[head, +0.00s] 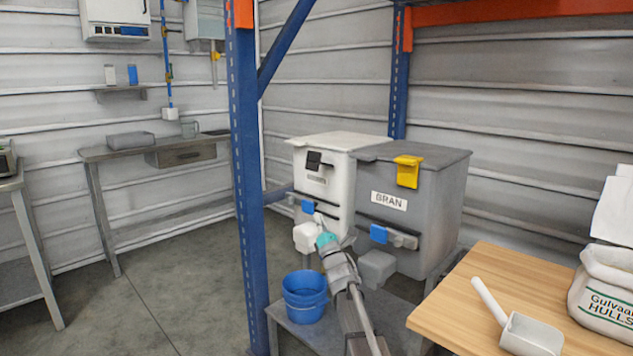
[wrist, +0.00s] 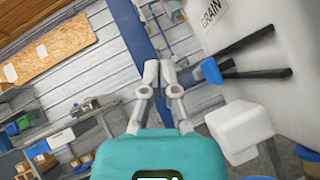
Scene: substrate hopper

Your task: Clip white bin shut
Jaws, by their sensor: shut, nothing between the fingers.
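The white bin (head: 345,185) stands behind the blue post, left of the grey bin. A black clip (head: 314,160) sits at its upper front, near the lid (head: 340,141); I cannot tell whether it is fastened. My gripper (head: 319,218) is low in front of the white bin's front, near its blue slide handle (head: 308,206) and white chute (head: 306,238). In the wrist view my gripper (wrist: 159,72) has its fingertips together and empty. The white bin (wrist: 285,65) fills the right side there, with its GRAIN label (wrist: 213,13); the clip is out of that view.
The grey BRAN bin (head: 440,215) has a yellow clip (head: 408,171) over its lid edge. A blue rack post (head: 246,190) stands close left of the bins. Blue buckets (head: 305,297) are below. A wooden table (head: 455,310) holds a scoop (head: 530,335) and sack (head: 605,285).

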